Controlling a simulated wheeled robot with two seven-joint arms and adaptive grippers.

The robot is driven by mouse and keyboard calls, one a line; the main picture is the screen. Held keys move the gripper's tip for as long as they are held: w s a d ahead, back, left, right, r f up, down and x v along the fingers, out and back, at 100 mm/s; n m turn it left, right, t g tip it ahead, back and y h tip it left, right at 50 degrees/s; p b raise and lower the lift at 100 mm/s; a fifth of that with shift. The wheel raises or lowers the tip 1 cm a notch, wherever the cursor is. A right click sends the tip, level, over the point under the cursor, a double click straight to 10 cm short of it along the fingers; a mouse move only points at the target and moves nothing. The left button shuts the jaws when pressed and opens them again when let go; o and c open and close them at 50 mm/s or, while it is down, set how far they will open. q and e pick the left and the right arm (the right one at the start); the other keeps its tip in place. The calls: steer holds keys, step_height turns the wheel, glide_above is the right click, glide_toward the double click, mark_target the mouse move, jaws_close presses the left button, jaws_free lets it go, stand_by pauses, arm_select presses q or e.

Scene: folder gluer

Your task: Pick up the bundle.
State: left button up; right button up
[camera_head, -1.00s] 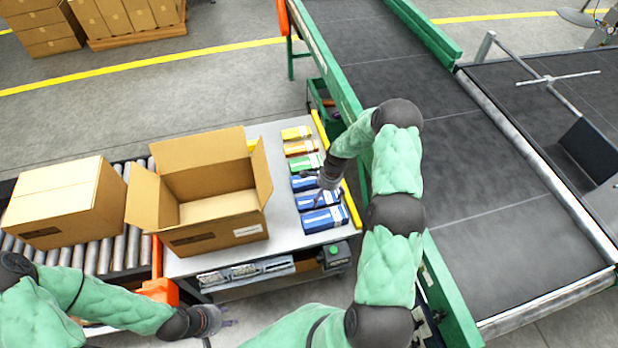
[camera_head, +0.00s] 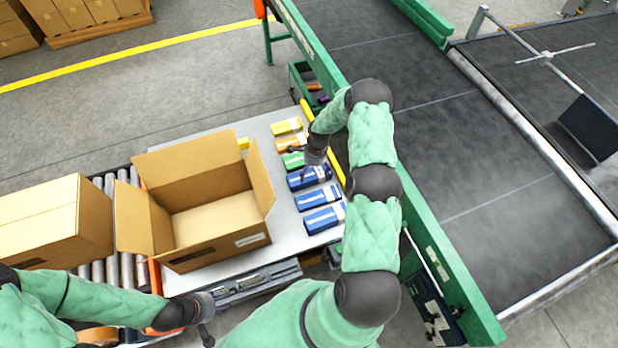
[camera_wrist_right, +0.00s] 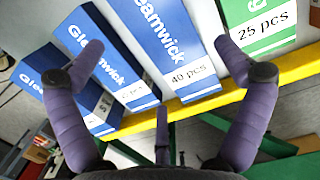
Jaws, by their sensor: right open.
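Several bundles lie in a row on the grey table (camera_head: 268,263): yellow (camera_head: 286,126), orange (camera_head: 290,144), green (camera_head: 292,160) and blue. The third blue bundle from the front (camera_head: 306,178) lies under my right gripper (camera_head: 312,172). In the right wrist view that blue bundle, marked "40 pcs" (camera_wrist_right: 165,45), lies between the spread purple fingers of the right gripper (camera_wrist_right: 165,62). The green bundle (camera_wrist_right: 262,20) is beside it to the right, and other blue bundles (camera_wrist_right: 70,85) are to the left. My left gripper (camera_head: 208,325) hangs empty at the front; its finger opening is unclear.
An open cardboard box (camera_head: 215,240) stands on the table left of the bundles. A closed carton (camera_head: 55,225) sits on the roller conveyor at left. A yellow rail (camera_head: 322,140) and the green conveyor frame (camera_head: 440,265) border the bundles' right side.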

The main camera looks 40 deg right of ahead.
mark_target(311, 177)
steer(key=shift+w+a+f+b, duration=0.1)
steer(key=shift+f+b, duration=0.15)
steer(key=shift+f, duration=1.1)
steer(key=shift+a+f+b, duration=0.1)
steer(key=shift+f+b, duration=0.15)
steer(key=shift+f, duration=1.05)
steer(key=c, duration=1.2)
steer(key=shift+c, duration=0.2)
